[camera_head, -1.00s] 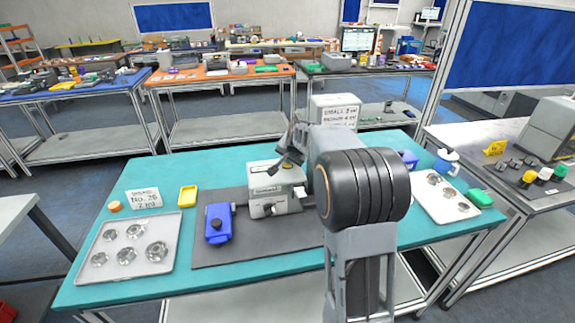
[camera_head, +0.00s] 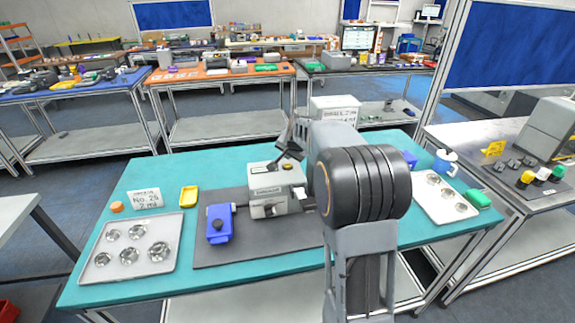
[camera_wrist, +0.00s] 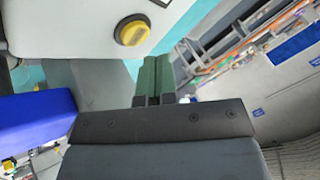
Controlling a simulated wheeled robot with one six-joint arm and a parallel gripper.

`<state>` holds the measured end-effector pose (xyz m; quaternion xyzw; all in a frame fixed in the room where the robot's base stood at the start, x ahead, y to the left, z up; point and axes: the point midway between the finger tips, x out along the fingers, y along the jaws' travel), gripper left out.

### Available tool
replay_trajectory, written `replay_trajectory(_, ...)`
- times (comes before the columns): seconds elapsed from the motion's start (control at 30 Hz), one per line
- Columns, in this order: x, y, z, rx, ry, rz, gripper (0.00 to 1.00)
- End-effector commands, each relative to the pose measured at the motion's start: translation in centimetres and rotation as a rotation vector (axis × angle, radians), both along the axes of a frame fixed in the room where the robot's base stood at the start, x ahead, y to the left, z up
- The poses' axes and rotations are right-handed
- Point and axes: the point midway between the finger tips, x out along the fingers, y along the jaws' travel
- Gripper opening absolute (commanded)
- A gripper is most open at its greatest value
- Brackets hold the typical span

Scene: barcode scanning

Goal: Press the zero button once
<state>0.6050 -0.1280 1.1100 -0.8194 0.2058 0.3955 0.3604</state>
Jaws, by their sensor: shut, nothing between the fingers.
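A white and grey boxy device (camera_head: 262,205) stands on the dark mat, with a dark label on its front. My gripper (camera_head: 284,158) is above the top of this device, apart from it as far as I can tell. In the wrist view my shut gripper (camera_wrist: 153,80) shows as two greenish fingers side by side, with nothing between them. A pale housing with a round yellow knob (camera_wrist: 132,31) is at the wrist view's upper left, left of the fingertips and not touched. I cannot make out which part is the zero button.
A blue device (camera_head: 220,224) stands left of the grey one on the mat (camera_head: 240,250). A white tray (camera_head: 428,203) lies right of my arm.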

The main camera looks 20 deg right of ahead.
Motion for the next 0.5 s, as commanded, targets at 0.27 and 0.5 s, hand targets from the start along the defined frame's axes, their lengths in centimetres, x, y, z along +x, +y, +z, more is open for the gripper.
replay_trajectory(0.27, 0.0, 0.0, 2.9, -0.001, -0.002, 0.000, 0.00)
replay_trajectory(0.5, 0.0, 0.0, 4.6, -0.001, -0.001, 0.000, 0.00)
